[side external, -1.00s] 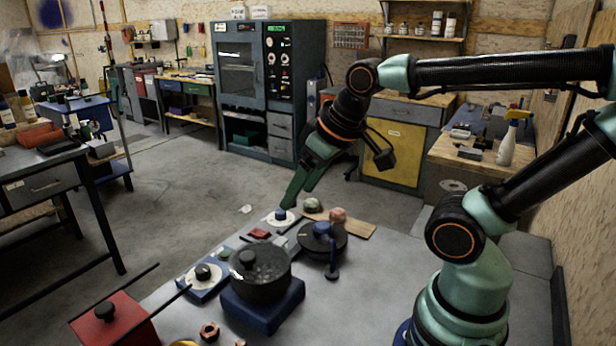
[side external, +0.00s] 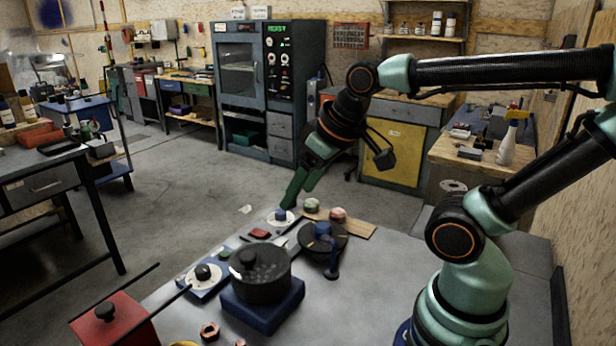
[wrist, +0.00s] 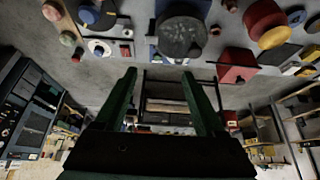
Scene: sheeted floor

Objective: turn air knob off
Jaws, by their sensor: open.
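A blue knob (side external: 281,214) on a round white plate stands near the far edge of the grey work surface. A black knob (side external: 203,271) on a white plate and blue base stands at the left edge. I cannot tell from any label which is the air knob. My gripper (side external: 289,204) points down just above and beside the blue knob; its fingers partly overlap in this view, and contact cannot be told. In the wrist view, my gripper (wrist: 158,72) has its two green fingers wide apart with nothing between them. A white plate with a dark knob (wrist: 98,47) lies left of the fingers.
A black pot (side external: 261,275) stands on a blue base (side external: 263,308). A red box (side external: 112,322) is at front left. A wooden board (side external: 356,229) with small round items lies behind the pan.

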